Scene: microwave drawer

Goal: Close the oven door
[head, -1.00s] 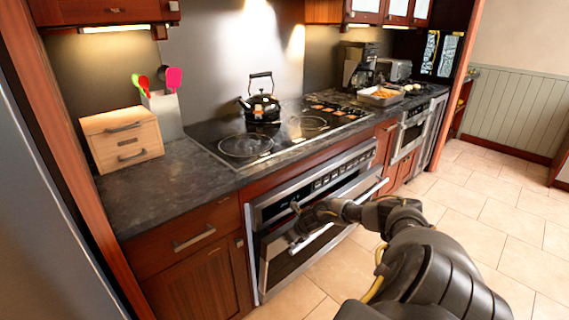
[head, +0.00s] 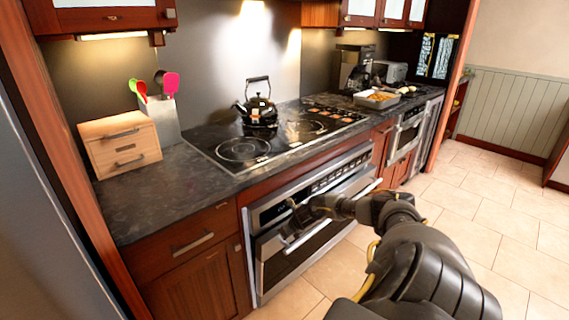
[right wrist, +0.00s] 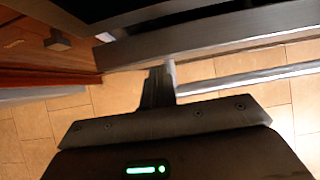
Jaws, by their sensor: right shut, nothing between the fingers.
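The oven (head: 268,218) is built into the lower cabinets under the cooktop. Its dark-glass door (head: 285,262) with a long silver handle (head: 312,236) looks nearly upright; I cannot tell whether it is fully closed. My right gripper (head: 297,212) is at the door's upper front, near the handle's left part, and hides some of it. In the right wrist view the shut fingers (right wrist: 158,86) are beside the end of the handle bar (right wrist: 245,78), seemingly touching, with nothing between them. The door's silver edge (right wrist: 205,33) lies beyond. My left gripper is not in view.
The counter (head: 150,200) holds a wooden drawer box (head: 120,145), a utensil holder (head: 163,122), a kettle (head: 260,110) on the cooktop (head: 240,150), and a food tray (head: 377,99). A second appliance (head: 405,135) stands further right. The tiled floor (head: 480,215) is clear at right.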

